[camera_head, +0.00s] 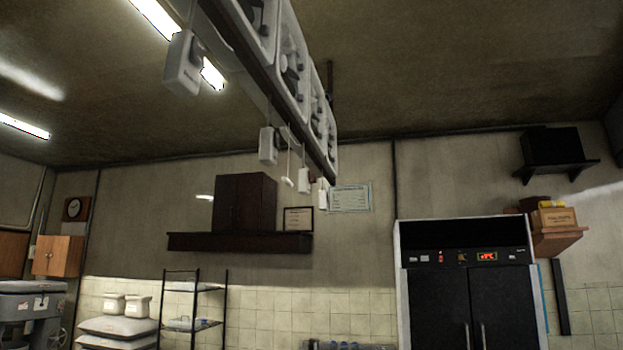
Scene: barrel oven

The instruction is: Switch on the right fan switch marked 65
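A row of white-framed units that look like fans (291,65) hangs from the ceiling, running from the top centre away toward the back wall. Small white boxes hang along it: a large near box (183,65), a middle box (268,146) and a farther box (303,180). A thin white cord with a small end piece (289,182) hangs beside the middle box. No marking 65 is readable, so I cannot tell which part is the right fan switch. Neither of my grippers is in view.
A black two-door cabinet (441,305) with a lit red display stands at the right. A dark wall cupboard (244,203) sits on a shelf at the back. A black rack (226,310) and stacked sacks (117,326) stand lower left. The space below the fan row looks open.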

